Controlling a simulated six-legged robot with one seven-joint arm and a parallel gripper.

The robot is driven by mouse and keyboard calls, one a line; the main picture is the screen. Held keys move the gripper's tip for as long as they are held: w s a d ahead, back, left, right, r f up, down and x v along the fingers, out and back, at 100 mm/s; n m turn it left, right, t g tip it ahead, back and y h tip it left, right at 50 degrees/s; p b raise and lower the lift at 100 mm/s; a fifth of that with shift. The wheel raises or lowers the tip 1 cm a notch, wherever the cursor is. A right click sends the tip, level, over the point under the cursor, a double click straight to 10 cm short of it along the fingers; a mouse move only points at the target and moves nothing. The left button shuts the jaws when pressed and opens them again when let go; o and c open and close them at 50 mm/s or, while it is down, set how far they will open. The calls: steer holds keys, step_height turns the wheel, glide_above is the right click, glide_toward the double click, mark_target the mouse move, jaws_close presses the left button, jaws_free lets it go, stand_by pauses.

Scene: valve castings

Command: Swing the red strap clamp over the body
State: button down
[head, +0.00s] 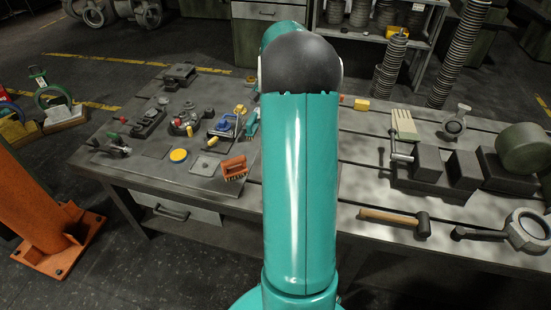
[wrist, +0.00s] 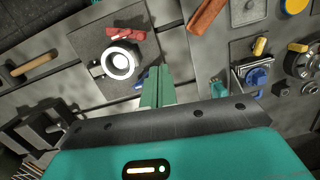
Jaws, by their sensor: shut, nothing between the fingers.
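In the wrist view, the red strap clamp (wrist: 125,34) lies at the edge of a dark square plate (wrist: 92,42), beside a round body with a white ring top (wrist: 118,63). The strap is beside the ring, not across it. A small blue part (wrist: 139,79) shows between the body and my fingers. My gripper (wrist: 157,72) is shut and empty, its green fingers together just right of the body; I cannot tell their height above the plate. In the head view, my arm hides the body, the strap and my fingers.
A hammer (head: 395,220), grey blocks (head: 427,160) and a large ring tool (head: 525,230) lie on the right of the bench. An orange brush (head: 233,168), a yellow disc (head: 179,155) and a blue-handled clamp (wrist: 257,76) are on the other side.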

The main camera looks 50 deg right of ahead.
steer(key=s+d+f+m+y, duration=0.1)
steer(key=s+d+f+m, duration=0.1)
steer(key=d+f, duration=0.3)
steer(key=shift+s+d+f, duration=0.4)
steer(key=shift+s+d, duration=0.35)
steer(key=shift+d, duration=0.1)
steer(key=x, duration=1)
steer(key=a, duration=0.3)
steer(key=shift+s+a, duration=0.2)
steer(key=shift+s, duration=0.1)
steer(key=shift+a, duration=0.3)
